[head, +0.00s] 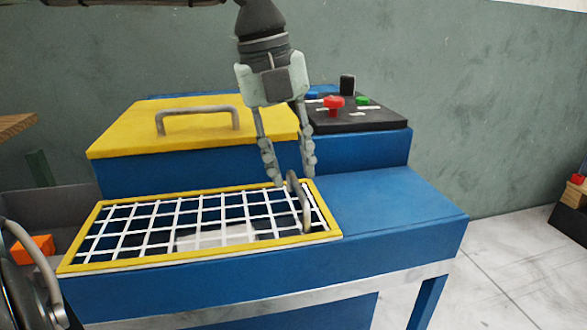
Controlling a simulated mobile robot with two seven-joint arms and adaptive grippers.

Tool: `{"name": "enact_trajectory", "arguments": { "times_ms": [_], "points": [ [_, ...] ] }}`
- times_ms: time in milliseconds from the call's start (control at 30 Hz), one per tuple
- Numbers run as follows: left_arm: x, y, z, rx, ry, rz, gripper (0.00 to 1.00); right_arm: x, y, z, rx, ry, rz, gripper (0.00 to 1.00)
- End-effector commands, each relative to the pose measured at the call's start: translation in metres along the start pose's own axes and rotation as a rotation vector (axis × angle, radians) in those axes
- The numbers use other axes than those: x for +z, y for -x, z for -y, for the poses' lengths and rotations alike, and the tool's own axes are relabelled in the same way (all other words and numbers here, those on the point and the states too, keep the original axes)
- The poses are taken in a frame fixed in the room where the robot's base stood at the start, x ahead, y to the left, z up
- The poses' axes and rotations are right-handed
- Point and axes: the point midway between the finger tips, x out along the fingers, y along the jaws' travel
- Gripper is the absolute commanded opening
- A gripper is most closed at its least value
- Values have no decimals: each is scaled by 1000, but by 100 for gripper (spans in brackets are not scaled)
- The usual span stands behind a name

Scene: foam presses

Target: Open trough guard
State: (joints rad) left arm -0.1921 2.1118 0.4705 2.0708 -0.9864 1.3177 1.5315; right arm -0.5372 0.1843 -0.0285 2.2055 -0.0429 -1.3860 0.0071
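The trough guard (187,193) is a white wire grid in a yellow frame. It lies flat over the trough in the front of the blue press. Its grey handle (305,212) stands up at the right end of the grid. My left gripper (291,180) comes down from above, fingers pointing down and apart. The fingertips are at the top of the handle, one to each side of it in the picture; I cannot tell whether they touch it. A pale block (215,237) shows through the grid. My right gripper is not in view.
A yellow lid (130,133) with a grey handle covers the back of the press. A black control panel (357,120) with red and green buttons is at the right. A grey bin (60,205) with an orange block (36,245) stands at the left. The blue top (390,203) right of the guard is clear.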

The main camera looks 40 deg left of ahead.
Motion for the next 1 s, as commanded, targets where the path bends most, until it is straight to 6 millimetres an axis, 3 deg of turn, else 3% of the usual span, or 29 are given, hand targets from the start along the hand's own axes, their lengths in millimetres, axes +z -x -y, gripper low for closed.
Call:
{"name": "enact_trajectory", "arguments": {
  "times_ms": [133,400,667,1000],
  "points": [
    [0,-11,0,0,1,0,31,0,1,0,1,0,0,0],
    [0,-13,0,-1,1,0,31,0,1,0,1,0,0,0],
    [0,-12,0,-1,1,0,0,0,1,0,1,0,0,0],
    [0,-12,0,-1,0,0,0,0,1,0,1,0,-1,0]
  ]
}}
